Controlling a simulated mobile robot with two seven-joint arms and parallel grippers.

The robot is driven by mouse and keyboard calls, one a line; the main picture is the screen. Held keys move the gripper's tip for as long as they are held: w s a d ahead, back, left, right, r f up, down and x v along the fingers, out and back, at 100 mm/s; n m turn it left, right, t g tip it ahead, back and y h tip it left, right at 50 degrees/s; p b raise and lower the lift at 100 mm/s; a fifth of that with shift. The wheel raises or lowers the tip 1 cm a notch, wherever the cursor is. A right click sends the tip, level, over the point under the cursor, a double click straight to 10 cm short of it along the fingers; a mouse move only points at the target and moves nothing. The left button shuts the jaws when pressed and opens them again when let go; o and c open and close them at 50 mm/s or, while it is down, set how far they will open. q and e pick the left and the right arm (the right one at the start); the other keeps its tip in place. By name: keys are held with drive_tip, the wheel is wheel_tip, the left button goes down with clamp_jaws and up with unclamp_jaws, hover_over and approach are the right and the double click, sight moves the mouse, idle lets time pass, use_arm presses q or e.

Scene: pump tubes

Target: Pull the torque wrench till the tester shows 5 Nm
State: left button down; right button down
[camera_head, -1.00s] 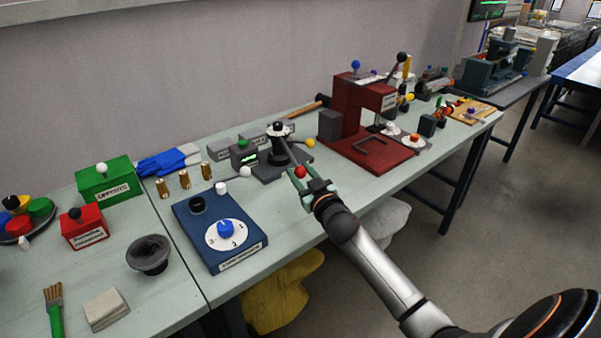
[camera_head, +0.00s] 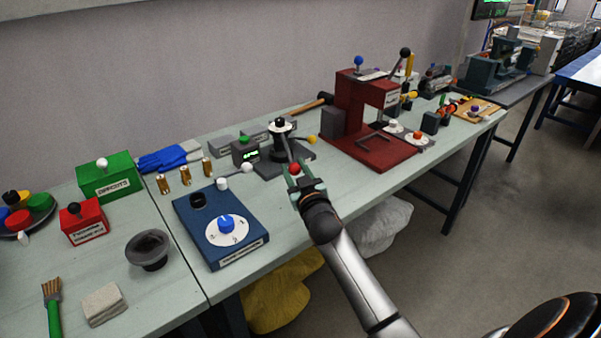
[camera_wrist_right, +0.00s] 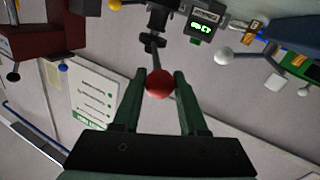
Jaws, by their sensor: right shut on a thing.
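The torque wrench's red ball end (camera_head: 295,169) is between the fingers of my right gripper (camera_head: 302,180), which is shut on it. It also shows in the right wrist view (camera_wrist_right: 160,83), with the right gripper (camera_wrist_right: 160,88) around it. The wrench shaft runs from the ball to the dark tester post (camera_head: 280,146) on its grey base. The small grey box with a green lit display (camera_head: 246,153) stands left of the post. The display also shows in the right wrist view (camera_wrist_right: 202,27), but its digits are too blurred to read. My left gripper is not in view.
A blue box with a white dial (camera_head: 228,230) stands at the front left of the tester. A red press (camera_head: 350,130) stands to the right. Several brass cylinders (camera_head: 185,179) stand behind the blue box. The table front near my arm is clear.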

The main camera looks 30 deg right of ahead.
drive_tip(key=shift+w+a+m, duration=0.2)
drive_tip(key=shift+a+m, duration=0.1)
drive_tip(key=shift+a, duration=0.4)
drive_tip(key=shift+c, duration=2.3)
unclamp_jaws()
drive_tip(key=shift+r, duration=0.1)
drive_tip(key=v, duration=1.2)
drive_tip(key=shift+s+b, duration=0.2)
drive_tip(key=shift+b, duration=0.1)
drive_tip(key=shift+a, duration=0.1)
